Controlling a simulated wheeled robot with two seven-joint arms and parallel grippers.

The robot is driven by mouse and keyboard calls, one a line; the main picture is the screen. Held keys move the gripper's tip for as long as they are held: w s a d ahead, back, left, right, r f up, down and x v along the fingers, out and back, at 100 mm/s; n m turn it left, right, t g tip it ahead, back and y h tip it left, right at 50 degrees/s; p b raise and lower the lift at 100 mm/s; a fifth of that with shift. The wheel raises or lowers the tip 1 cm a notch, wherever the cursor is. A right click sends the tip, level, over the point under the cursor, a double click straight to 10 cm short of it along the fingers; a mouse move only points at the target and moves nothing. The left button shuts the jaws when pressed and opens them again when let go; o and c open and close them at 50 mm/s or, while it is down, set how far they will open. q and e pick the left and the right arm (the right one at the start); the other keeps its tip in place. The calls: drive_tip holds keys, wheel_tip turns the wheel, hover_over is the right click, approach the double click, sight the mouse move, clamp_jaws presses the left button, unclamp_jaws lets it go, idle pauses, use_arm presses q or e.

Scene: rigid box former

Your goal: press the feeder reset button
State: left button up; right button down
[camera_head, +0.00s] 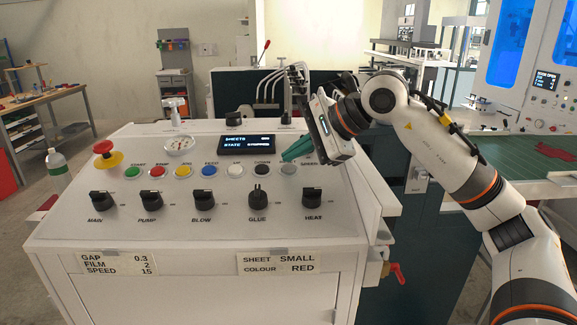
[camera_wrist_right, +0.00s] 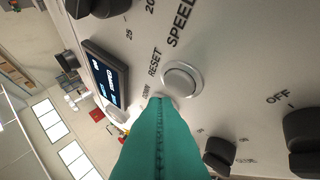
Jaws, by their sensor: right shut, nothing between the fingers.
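The reset button (camera_head: 288,170) is a round grey button at the right end of the button row on the control panel. In the right wrist view the reset button (camera_wrist_right: 182,79) shows as a pale disc in a ring, next to the RESET label. My right gripper (camera_head: 285,157) has teal fingers, shut and empty, just behind and above the button. In the wrist view the fingertips (camera_wrist_right: 160,100) lie left of and below the reset button, over the button marked DOWN, which they partly hide. I cannot tell how high they are above the panel. My left gripper is not in view.
Several other coloured buttons and a red emergency stop (camera_head: 107,154) share the panel. Black knobs, including HEAT (camera_head: 312,197), stand in front. A display (camera_head: 247,144) sits behind the row. A red-handled valve (camera_head: 396,272) sticks out at the panel's right side.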

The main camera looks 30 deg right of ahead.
sight(296, 180)
drive_tip(key=r+p, duration=0.2)
drive_tip(key=r, duration=0.1)
drive_tip(key=s+r+p, duration=0.1)
drive_tip(key=shift+a+r, duration=0.25)
drive_tip(key=shift+r, duration=0.15)
idle(0.6)
